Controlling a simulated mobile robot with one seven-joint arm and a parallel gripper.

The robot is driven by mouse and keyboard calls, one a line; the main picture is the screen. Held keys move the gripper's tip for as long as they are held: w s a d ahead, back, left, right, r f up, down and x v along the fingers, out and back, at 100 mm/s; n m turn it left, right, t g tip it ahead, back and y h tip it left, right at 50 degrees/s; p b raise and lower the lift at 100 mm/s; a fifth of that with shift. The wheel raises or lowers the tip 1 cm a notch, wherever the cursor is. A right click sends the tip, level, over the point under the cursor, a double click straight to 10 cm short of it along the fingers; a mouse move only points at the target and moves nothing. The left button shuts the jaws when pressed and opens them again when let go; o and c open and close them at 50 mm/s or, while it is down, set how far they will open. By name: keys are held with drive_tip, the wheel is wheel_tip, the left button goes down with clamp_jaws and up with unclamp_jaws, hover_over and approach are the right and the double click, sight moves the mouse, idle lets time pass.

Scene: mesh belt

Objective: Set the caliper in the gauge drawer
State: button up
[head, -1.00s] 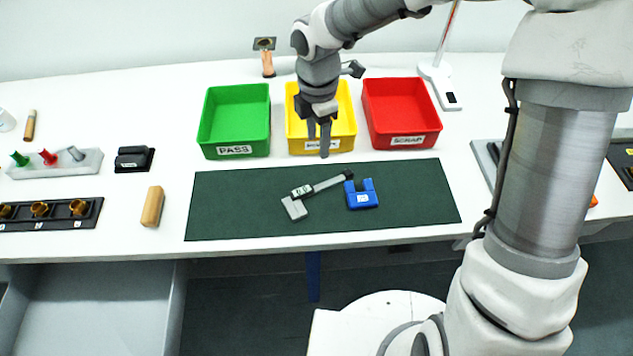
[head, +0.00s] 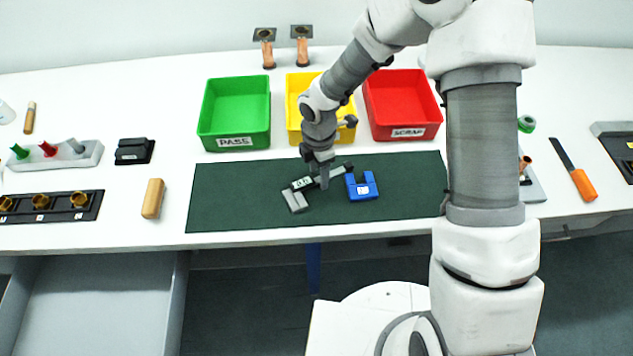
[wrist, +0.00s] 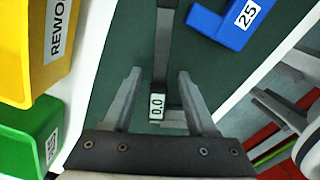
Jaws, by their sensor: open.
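The caliper (head: 296,201), grey with a dark slider and a small display, lies at a slant on the green mat. My gripper (head: 322,182) is over its middle and hides part of it. In the wrist view my open gripper (wrist: 160,78) has one finger on each side of the caliper (wrist: 163,52), whose display reads 0.0. I cannot tell whether the fingers touch it. An open, grey drawer (head: 95,300), seemingly empty, is below the table's front edge at the left.
A blue gauge (head: 362,190) marked 25 lies just right of the caliper on the mat (head: 235,200). Green (head: 236,143), yellow (head: 293,110) and red (head: 405,135) bins stand behind. A wooden block (head: 153,198) lies left of the mat.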

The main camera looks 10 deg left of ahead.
drive_tip(key=shift+f, duration=0.3)
clamp_jaws()
drive_tip(key=shift+r, duration=0.1)
idle(1.1)
